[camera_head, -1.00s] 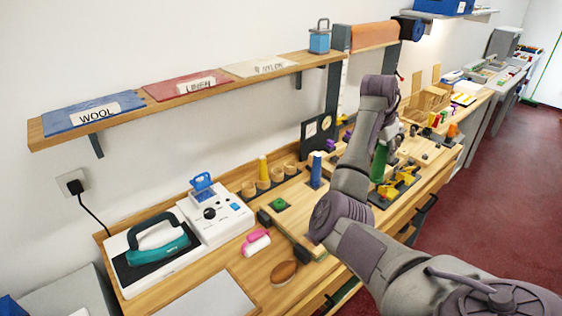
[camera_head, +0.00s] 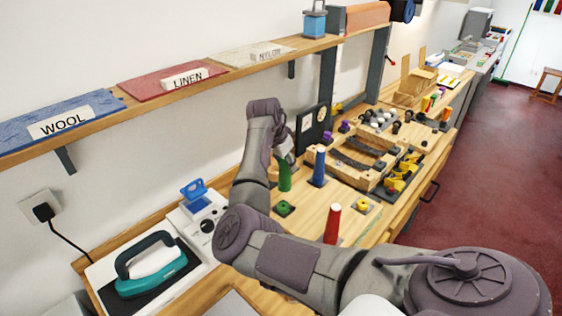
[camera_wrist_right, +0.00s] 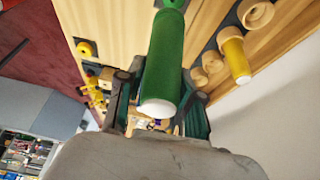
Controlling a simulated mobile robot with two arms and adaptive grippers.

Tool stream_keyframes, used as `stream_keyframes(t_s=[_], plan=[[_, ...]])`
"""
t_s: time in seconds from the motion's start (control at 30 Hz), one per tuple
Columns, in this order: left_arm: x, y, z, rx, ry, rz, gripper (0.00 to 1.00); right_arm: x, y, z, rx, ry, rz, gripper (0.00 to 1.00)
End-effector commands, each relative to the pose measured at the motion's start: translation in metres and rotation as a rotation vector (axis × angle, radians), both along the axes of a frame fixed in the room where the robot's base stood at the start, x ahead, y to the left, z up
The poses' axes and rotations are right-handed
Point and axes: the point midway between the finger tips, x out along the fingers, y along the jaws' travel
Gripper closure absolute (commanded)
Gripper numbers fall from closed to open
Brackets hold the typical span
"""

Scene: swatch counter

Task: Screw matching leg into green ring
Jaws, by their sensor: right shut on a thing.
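My right gripper (camera_head: 284,154) is shut on a green leg (camera_head: 285,178) and holds it upright. The leg's lower end is just above the green ring (camera_head: 284,208) on the wooden board; I cannot tell if they touch. In the right wrist view the green leg (camera_wrist_right: 164,60), with a white end towards the camera, stands between the fingers of the right gripper (camera_wrist_right: 155,104). A blue leg (camera_head: 319,167) stands upright to the right, and a red leg (camera_head: 333,224) stands nearer the front. My left gripper is not in view.
A yellow ring (camera_head: 362,204) sits right of the red leg. A yellow leg (camera_wrist_right: 236,58) stands by wooden cups in the right wrist view. A teal iron (camera_head: 152,264) is at front left. The shelf (camera_head: 222,68) runs along the wall. Yellow clamps (camera_head: 400,176) lie farther right.

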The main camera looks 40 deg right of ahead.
Motion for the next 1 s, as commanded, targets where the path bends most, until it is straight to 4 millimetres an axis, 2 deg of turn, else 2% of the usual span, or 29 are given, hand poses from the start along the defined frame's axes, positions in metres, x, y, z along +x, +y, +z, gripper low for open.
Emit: stream_keyframes(t_s=[0.03, 0.1, 0.2, 0.27, 0.37, 0.5, 0.6, 1.0], plan=[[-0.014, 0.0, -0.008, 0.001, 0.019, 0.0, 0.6, 0.0, 0.0, -0.007, 0.0, -0.001, 0.0, 1.0], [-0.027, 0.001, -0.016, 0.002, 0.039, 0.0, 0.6, 0.0, 0.0, -0.014, 0.001, -0.001, 0.0, 1.0], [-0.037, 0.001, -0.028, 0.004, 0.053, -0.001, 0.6, 0.0, 0.0, -0.025, 0.001, -0.001, 0.0, 1.0], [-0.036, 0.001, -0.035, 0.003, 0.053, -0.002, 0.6, 0.0, 0.0, -0.032, 0.001, -0.001, 0.0, 1.0], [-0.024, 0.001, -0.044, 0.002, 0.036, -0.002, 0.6, 0.0, 0.0, -0.041, 0.0, 0.0, 0.0, 1.0], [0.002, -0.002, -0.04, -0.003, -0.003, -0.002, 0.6, 0.0, 0.0, -0.05, 0.0, 0.0, 0.0, 1.0], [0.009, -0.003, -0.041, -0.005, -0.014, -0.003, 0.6, 0.0, 0.0, -0.054, 0.0, 0.0, 0.0, 1.0], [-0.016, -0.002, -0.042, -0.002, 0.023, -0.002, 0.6, 0.0, 0.0, -0.055, 0.0, 0.0, 0.0, 1.0]])
